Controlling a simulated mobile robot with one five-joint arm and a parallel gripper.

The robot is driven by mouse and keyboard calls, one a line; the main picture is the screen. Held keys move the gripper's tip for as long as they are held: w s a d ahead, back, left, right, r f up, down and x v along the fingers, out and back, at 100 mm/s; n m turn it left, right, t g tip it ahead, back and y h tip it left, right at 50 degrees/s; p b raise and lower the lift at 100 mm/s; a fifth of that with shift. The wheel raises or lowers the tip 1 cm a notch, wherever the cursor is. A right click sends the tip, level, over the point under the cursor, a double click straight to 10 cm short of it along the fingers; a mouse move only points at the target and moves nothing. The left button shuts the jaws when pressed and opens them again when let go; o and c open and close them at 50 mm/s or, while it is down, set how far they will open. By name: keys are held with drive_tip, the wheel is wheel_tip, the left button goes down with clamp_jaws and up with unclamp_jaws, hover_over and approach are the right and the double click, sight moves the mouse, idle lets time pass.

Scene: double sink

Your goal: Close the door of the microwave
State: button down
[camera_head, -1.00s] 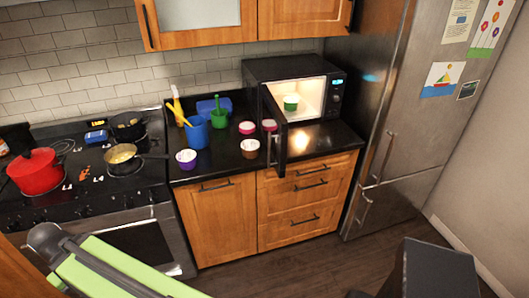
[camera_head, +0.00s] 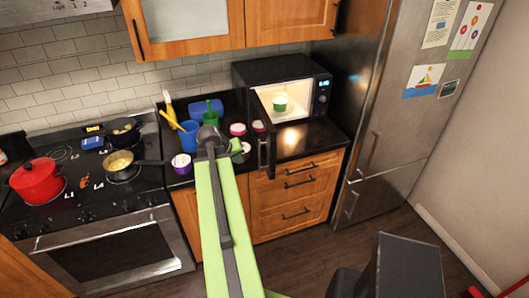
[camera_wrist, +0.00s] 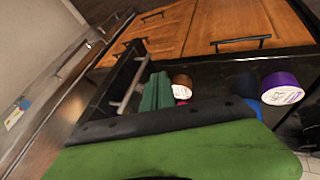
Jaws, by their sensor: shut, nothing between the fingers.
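The black microwave (camera_head: 290,72) stands on the counter with its door (camera_head: 266,140) swung wide open toward the front. Its lit inside holds a green and white cup (camera_head: 280,103). In the wrist view the dark door (camera_wrist: 124,70) with a grey handle (camera_wrist: 130,92) is just left of my gripper (camera_wrist: 157,90). My gripper's green fingers are shut and empty; I cannot tell whether they touch the door. In the head view my arm's end is left of the door and my fingers are mostly hidden.
A purple cup (camera_head: 181,164), a blue cup (camera_head: 188,137) and a brown cup (camera_wrist: 182,84) stand on the counter near my arm. The stove with a red pot (camera_head: 37,181) is at left. The fridge (camera_head: 390,110) is right of the microwave.

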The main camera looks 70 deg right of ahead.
drive_tip(key=m, duration=0.1)
approach(268, 163)
drive_tip(key=shift+g, duration=0.4)
drive_tip(key=b+x, duration=0.2)
drive_tip(key=b, duration=0.2)
drive_tip(key=b+x, duration=0.2)
drive_tip(key=b, duration=0.2)
drive_tip(key=shift+w+f, duration=0.2)
drive_tip(key=shift+f, duration=0.1)
drive_tip(key=shift+r, duration=0.1)
drive_tip(key=shift+h, duration=0.3)
